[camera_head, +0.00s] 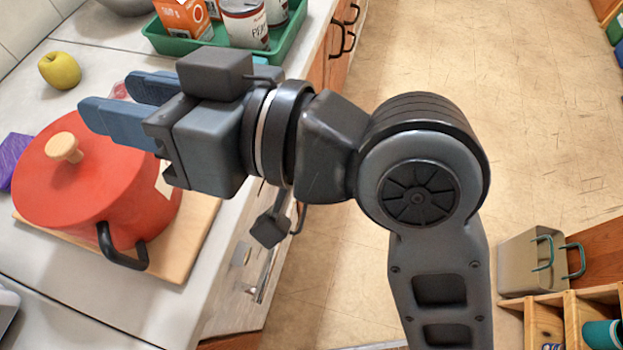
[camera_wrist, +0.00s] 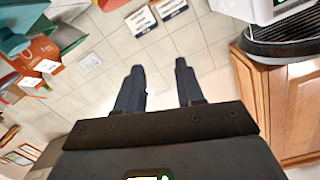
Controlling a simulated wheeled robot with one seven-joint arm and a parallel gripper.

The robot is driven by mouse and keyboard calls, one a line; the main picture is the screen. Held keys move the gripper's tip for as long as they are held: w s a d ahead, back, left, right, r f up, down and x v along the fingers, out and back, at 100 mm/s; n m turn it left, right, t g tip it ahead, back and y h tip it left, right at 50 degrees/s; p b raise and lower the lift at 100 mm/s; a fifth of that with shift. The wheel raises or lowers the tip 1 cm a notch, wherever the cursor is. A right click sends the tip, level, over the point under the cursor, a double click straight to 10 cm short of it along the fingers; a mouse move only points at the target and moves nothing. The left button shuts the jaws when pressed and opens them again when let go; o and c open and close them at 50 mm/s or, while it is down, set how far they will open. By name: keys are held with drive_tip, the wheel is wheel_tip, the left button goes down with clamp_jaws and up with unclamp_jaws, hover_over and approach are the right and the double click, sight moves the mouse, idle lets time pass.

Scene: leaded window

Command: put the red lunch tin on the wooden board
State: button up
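The wooden board (camera_head: 192,240) lies on the light counter in the head view. A large red pot (camera_head: 85,190) with a lid and a dark handle stands on it and covers most of it. I cannot make out a red lunch tin for certain. A small pinkish-red patch (camera_head: 121,91) shows between my fingers; most of it is hidden and I cannot tell what it is. My gripper (camera_head: 108,92) is above the counter, beyond the pot. Its two blue fingers are apart; in the wrist view my gripper (camera_wrist: 159,66) also shows empty space between the fingertips.
A yellow apple (camera_head: 60,70) and a purple item (camera_head: 14,152) sit on the counter. A green tray (camera_head: 291,47) with cartons and cans stands at the back. The wrist view shows a wooden cabinet (camera_wrist: 296,105) at right. Open floor lies right of the counter.

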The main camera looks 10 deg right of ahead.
drive_tip(key=s+d+f+m+t+h, duration=0.4)
drive_tip(key=d+f+m+t+h, duration=0.4)
drive_tip(key=d+f+m+h, duration=0.55)
drive_tip(key=s+d+f+n+h, duration=0.1)
drive_tip(key=s+d+n, duration=0.1)
drive_tip(key=s+d, duration=0.7)
drive_tip(key=s+d+f+n+h, duration=0.1)
drive_tip(key=s+d+f+n, duration=0.1)
drive_tip(key=s+d, duration=0.7)
drive_tip(key=shift+s+d, duration=0.15)
drive_tip(key=shift+d, duration=0.3)
